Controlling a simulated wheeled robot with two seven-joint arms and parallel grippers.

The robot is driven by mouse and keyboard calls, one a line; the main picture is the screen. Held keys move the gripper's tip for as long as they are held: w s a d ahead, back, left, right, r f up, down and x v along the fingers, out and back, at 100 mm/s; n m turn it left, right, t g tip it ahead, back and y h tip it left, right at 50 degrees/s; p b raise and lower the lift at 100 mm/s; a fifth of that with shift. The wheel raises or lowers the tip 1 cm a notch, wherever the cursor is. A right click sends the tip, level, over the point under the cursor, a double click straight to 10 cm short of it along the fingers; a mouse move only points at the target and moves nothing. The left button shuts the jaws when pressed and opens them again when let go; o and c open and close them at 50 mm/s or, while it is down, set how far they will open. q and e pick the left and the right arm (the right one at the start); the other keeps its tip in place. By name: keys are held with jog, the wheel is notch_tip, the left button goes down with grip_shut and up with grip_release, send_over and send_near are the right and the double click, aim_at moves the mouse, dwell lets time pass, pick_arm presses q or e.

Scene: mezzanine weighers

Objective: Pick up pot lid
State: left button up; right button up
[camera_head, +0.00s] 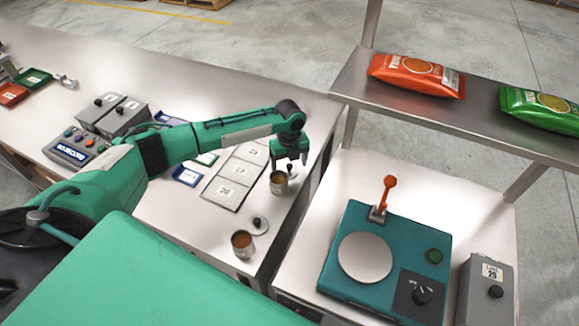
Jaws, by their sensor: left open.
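My left gripper (290,160) points down at the right end of the long metal table. It is open, with its fingers just above or around the dark knob of a small pale pot lid (294,174). I cannot tell whether they touch the knob. A small open pot (278,185) stands close beside this lid, toward me. A second pale lid with a dark knob (259,225) lies nearer to me, and a second open pot (241,244) with brown contents stands by it. My right gripper is out of view.
Numbered plates (236,171) lie left of the pots. To the right, a teal weigher (338,266) with an upright orange lever (388,192) stands on a lower table. A metal shelf (480,119) above it carries an orange bag (416,75) and a green bag (541,107).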

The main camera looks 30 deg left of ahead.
pick_arm(q)
jog(key=shift+s+f, duration=0.1)
jog(key=shift+f, duration=0.4)
jog(key=shift+c, duration=0.2)
jog(key=c, duration=1)
jog(key=shift+r, duration=0.15)
